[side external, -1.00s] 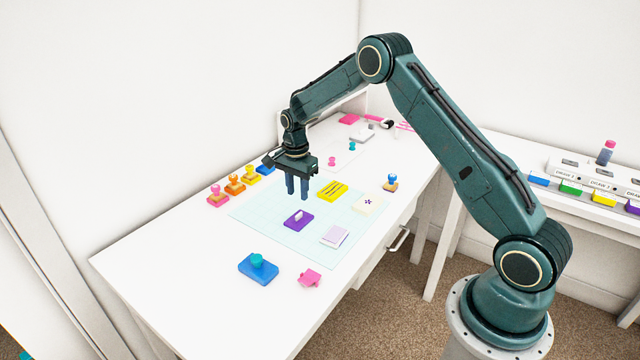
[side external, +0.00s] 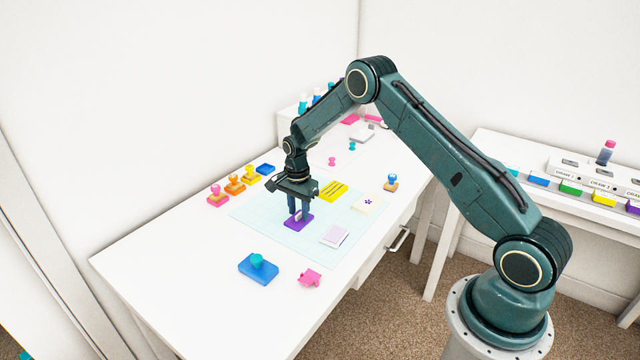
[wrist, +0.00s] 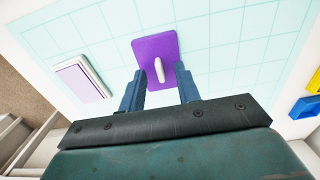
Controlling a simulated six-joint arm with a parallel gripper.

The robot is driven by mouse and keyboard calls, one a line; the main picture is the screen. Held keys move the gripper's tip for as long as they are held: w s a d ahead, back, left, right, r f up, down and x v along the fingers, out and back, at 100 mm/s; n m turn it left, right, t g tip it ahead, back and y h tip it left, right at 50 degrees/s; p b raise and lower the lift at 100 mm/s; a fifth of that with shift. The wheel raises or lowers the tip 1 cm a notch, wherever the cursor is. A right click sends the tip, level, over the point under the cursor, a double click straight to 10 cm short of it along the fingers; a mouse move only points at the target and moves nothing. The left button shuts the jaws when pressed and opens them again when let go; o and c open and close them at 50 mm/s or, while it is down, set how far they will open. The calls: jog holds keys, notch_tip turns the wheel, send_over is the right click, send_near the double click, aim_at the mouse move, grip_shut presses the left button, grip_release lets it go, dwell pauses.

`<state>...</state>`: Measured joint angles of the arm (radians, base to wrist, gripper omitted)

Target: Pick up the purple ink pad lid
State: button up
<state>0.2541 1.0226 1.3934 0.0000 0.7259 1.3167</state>
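The purple ink pad lid (side external: 296,225) lies flat on the pale grid mat (side external: 270,229), with a white upright handle on its top. In the wrist view the lid (wrist: 150,50) is just ahead of my fingers, its white handle (wrist: 159,70) lined up with the gap between them. My gripper (side external: 299,215) is low over the lid; in the wrist view my gripper (wrist: 160,82) is open with nothing between its fingers. In the side view the fingers partly hide the handle and the far part of the lid.
An open white pad (side external: 335,236) lies right of the lid on the mat. A yellow block (side external: 333,191) and a cream card (side external: 365,204) lie behind. A blue pad with a teal stamp (side external: 258,268) and a pink piece (side external: 310,278) are in front. Several stamps stand along the left.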

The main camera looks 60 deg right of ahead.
jog(key=shift+f, duration=0.4)
grip_shut()
